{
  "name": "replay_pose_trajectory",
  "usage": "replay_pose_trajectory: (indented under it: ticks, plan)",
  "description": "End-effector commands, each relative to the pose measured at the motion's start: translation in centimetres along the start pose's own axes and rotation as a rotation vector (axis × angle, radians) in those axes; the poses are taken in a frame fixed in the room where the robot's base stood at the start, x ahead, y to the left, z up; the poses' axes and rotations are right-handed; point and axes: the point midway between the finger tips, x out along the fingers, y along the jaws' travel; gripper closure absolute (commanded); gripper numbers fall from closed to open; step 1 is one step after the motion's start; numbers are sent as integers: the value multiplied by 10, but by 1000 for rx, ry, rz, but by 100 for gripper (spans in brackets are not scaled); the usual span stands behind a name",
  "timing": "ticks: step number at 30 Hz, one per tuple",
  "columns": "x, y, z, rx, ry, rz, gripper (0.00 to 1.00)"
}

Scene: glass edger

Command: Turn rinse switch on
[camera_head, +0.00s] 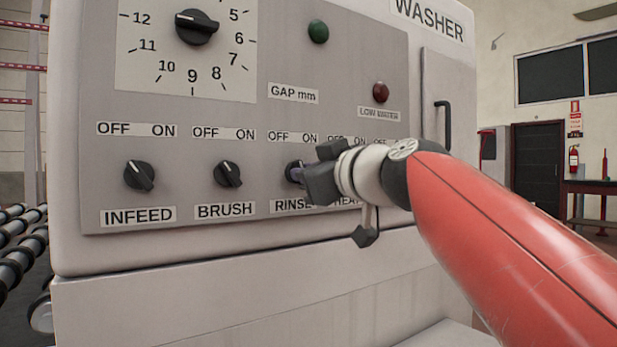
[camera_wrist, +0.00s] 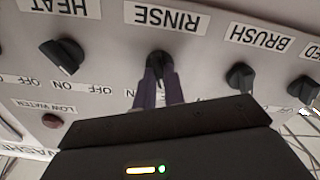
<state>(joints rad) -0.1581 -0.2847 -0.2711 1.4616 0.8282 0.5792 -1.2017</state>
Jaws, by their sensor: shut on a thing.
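The rinse switch (camera_head: 293,172) is a black rotary knob between its OFF/ON label (camera_head: 292,137) and its RINSE label (camera_head: 292,205). My gripper (camera_head: 298,174) reaches it from the right and hides part of it in the head view. In the upside-down wrist view, the rinse switch (camera_wrist: 158,58) sits between the tips of my two fingers (camera_wrist: 159,72), which are shut on it. My fingers and hand hide most of its OFF/ON label there. I cannot tell clearly which way the knob points.
The infeed knob (camera_head: 139,176) and brush knob (camera_head: 228,174) are to the left, apart from my gripper. The heat knob (camera_wrist: 67,57) is on the other side of the rinse switch. A large gap dial (camera_head: 197,27), green lamp (camera_head: 318,32) and red low-water lamp (camera_head: 380,93) are above.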

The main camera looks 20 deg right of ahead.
Motion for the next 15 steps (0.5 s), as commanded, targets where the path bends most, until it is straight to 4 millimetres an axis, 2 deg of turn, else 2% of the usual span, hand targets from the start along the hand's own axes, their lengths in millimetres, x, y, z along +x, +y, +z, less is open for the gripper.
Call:
replay_pose_trajectory:
  ticks: [15]
  plan:
    - [0, 0, 3, 486, -4, -2, 100]
